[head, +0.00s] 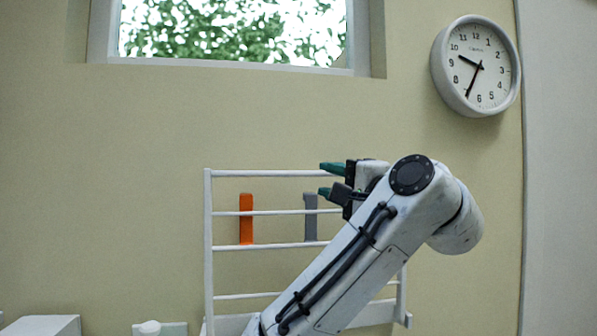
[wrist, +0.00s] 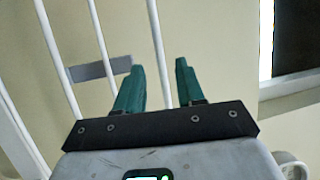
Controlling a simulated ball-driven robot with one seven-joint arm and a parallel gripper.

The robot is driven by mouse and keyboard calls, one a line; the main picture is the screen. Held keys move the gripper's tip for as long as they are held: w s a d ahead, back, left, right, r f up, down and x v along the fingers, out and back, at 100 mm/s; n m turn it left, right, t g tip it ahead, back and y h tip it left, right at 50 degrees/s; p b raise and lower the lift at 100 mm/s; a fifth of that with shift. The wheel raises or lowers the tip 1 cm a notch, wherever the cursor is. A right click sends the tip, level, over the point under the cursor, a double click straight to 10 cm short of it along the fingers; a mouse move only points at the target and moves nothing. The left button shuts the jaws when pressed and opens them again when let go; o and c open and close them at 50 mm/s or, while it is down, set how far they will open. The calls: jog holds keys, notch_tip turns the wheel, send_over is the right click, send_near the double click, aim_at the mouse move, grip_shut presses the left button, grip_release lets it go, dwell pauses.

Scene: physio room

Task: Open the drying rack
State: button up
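The drying rack (head: 208,250) is a white frame with several horizontal rails, standing upright against the beige wall in the head view. It looks folded flat. My gripper (head: 325,179) is at the upper right part of the rack, its green fingers pointing left, one near the top rail and one below it. In the wrist view, my gripper (wrist: 159,66) is open and empty, with the rack's outermost rail (wrist: 156,35) running between the fingers. I cannot tell whether either finger touches it. My arm hides the rack's right part.
An orange strip (head: 246,225) and a grey strip (head: 310,218) are upright at the rack; the grey one also shows in the wrist view (wrist: 88,71). A window (head: 230,30) and a round clock (head: 475,66) are above. A white box (head: 42,326) is at lower left.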

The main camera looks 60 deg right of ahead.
aim_at(311, 175)
jog(key=p+x, duration=0.1)
jog(key=x, duration=0.7)
jog(key=shift+w+d+p, duration=0.15)
jog(key=shift+w+p, duration=0.2)
jog(key=shift+p, duration=0.05)
jog(key=shift+f, duration=0.1)
grip_shut()
